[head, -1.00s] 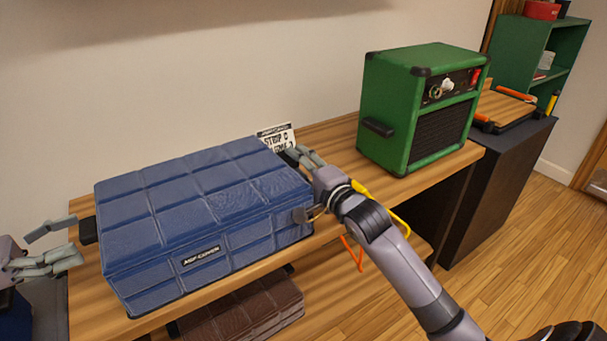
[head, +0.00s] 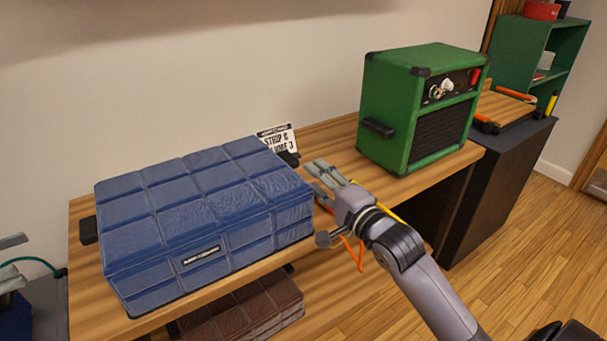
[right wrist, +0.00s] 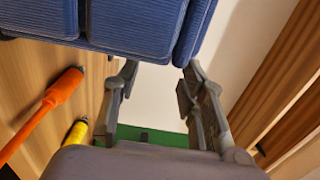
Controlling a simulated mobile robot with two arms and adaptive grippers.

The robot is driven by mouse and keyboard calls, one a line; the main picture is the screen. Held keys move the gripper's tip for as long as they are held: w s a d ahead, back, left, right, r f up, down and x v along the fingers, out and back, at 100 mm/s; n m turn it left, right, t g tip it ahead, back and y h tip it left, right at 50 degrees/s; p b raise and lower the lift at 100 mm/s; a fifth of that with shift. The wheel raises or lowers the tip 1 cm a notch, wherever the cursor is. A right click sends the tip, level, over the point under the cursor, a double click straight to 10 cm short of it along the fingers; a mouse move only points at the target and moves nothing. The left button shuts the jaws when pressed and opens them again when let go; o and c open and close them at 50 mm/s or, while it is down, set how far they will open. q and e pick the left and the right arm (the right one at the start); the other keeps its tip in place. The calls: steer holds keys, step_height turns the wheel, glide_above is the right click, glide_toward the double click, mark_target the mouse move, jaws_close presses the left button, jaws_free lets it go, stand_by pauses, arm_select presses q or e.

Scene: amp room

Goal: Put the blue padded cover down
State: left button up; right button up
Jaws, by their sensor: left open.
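The blue padded cover (head: 205,205) is a quilted box shape with a small label on its front. It rests flat on the wooden bench top (head: 90,285). A dark side handle (head: 88,230) shows at its left end. My right gripper (head: 318,182) is just off the cover's right end, apart from it, with nothing between its fingers. In the right wrist view the right fingers (right wrist: 155,105) are spread, with the blue cover (right wrist: 140,25) beyond them. My left gripper (head: 12,262) is open at the left picture edge, clear of the cover and partly cut off.
A green amp (head: 415,110) stands on the bench to the right. A printed card (head: 277,140) stands behind the cover. Orange (head: 350,252) and yellow cables show by the right hand. A brown padded item (head: 245,315) lies below.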

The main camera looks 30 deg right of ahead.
steer(key=shift+s+d, duration=0.15)
steer(key=shift+s, duration=2.15)
